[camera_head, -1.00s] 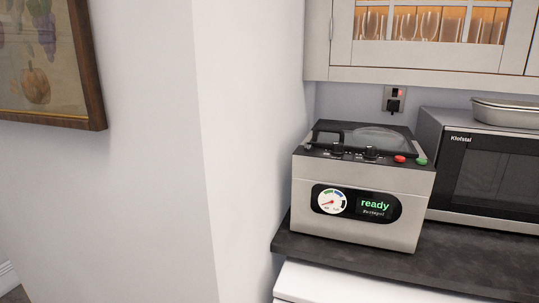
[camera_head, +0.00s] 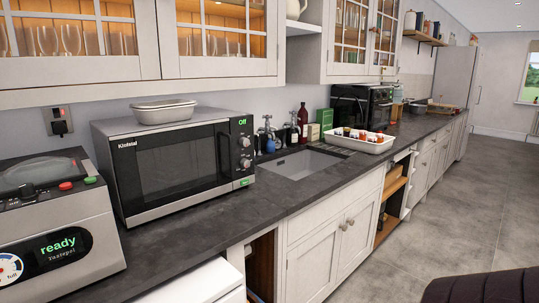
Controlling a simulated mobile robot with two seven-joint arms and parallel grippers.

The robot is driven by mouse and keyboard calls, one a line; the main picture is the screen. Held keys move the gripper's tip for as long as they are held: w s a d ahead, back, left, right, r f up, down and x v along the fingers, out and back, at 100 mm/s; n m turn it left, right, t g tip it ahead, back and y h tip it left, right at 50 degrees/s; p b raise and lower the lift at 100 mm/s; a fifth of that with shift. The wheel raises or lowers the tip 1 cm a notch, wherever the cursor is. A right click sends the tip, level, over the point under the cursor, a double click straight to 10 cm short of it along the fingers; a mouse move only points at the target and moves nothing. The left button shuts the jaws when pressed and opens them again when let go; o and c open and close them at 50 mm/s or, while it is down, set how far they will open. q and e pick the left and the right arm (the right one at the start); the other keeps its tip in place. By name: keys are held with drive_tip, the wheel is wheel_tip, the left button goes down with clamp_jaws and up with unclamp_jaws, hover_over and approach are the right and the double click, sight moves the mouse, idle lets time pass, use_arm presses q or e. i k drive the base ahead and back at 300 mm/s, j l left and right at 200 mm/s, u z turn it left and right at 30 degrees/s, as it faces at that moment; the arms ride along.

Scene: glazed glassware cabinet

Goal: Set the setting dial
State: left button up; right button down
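A steel machine with a glass lid (camera_head: 60,221) stands at the left edge of the counter, partly cut off. Its display (camera_head: 58,245) reads "ready" in green, beside a round gauge (camera_head: 9,268). I cannot tell which of these is the setting dial. Neither gripper is in view.
The dark counter (camera_head: 262,207) runs away to the right past a sink (camera_head: 300,163), a white tray of jars (camera_head: 356,145) and a black oven (camera_head: 362,106). Glazed cabinets (camera_head: 222,39) hang above. Grey floor (camera_head: 440,215) is open at the right. A dark object (camera_head: 480,287) fills the bottom right corner.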

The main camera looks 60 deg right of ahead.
sight(244, 143)
drive_tip(key=z, duration=1.55)
